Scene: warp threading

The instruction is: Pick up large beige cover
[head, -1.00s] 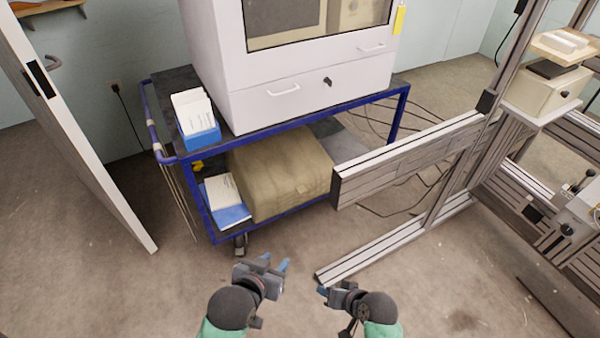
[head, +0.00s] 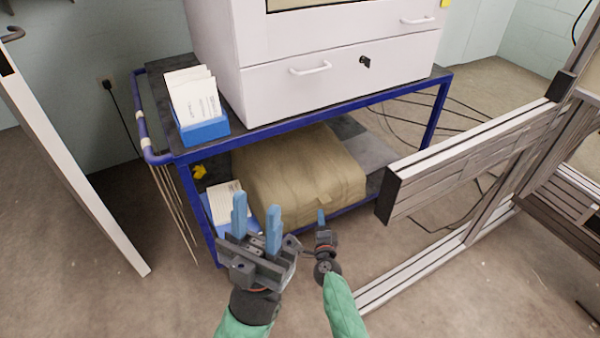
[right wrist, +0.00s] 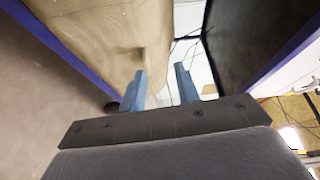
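The large beige cover (head: 300,175) is a bulky folded bundle on the lower shelf of the blue cart. It also shows in the right wrist view (right wrist: 110,35), at the upper left, close to my fingers. My left gripper (head: 256,230) is open, its two blue fingers pointing up in front of the cart's lower shelf, with nothing between them. My right gripper (head: 321,217) is near the cover's front right side; in the right wrist view its fingertips (right wrist: 160,80) are apart with nothing between them. I cannot tell whether the right gripper touches the cover.
The blue cart (head: 300,128) carries a white cabinet (head: 335,85) above the cover. A blue box of papers (head: 203,130) stands on its top, another paper stack (head: 226,197) below. An aluminium frame (head: 470,150) juts in from the right. A door panel (head: 70,180) stands left.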

